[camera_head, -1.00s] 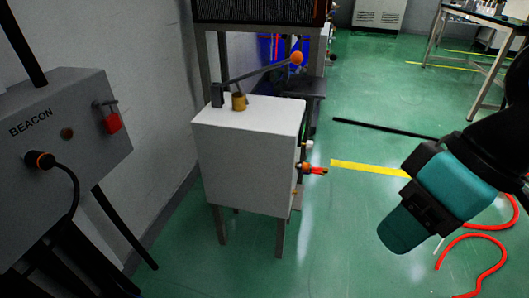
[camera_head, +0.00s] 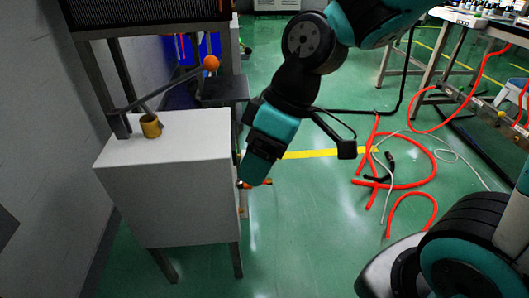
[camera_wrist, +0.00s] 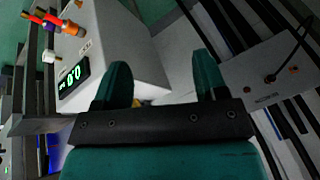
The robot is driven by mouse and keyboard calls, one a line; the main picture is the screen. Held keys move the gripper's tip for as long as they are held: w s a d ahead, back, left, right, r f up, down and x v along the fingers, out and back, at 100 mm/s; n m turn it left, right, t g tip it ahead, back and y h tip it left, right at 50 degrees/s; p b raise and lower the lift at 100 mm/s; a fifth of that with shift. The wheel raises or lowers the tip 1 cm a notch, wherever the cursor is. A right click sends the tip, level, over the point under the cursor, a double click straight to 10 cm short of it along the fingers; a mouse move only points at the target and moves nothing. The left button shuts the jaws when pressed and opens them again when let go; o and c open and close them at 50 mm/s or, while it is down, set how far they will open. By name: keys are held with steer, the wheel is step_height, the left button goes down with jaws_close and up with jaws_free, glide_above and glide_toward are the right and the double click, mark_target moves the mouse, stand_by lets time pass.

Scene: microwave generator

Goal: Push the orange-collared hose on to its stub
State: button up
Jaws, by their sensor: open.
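A white cabinet (camera_head: 165,190) stands on legs. On its right side a short orange and red piece (camera_head: 262,183) sticks out beside my gripper (camera_head: 254,172); my gripper hides part of the side. In the wrist view an orange-red fitting (camera_wrist: 70,27) and a purple-banded one (camera_wrist: 48,22) stick out of the cabinet face, above a white fitting (camera_wrist: 49,56). I cannot tell for sure which is the orange-collared hose or its stub. My gripper also shows in the wrist view (camera_wrist: 162,70), with its fingers apart and nothing between them, and the fittings lie outside them at upper left.
A lever with an orange knob (camera_head: 211,62) and a brass cup (camera_head: 150,126) are on the cabinet top. A lit green display (camera_wrist: 73,75) is beside the fittings. Red hoses (camera_head: 420,172) and cables lie on the floor at right. A grey panel (camera_wrist: 270,80) shows at right in the wrist view.

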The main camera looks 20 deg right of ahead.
steer(key=w+d+f+n, duration=0.25)
steer(key=w+f, duration=0.35)
steer(key=w, duration=0.3)
steer(key=n+t+y, duration=0.1)
steer(key=n+t, duration=0.1)
glide_above(268, 180)
step_height(268, 180, down, 9)
steer(key=shift+r, duration=0.15)
steer(key=shift+w+a+f+b, duration=0.1)
steer(key=shift+w+f+b, duration=0.15)
steer(key=shift+f, duration=0.25)
steer(key=shift+b+x, duration=2.75)
steer(key=shift+x, duration=1.65)
steer(key=shift+s+a+r, duration=0.1)
steer(key=shift+s+a, duration=0.05)
jaws_close()
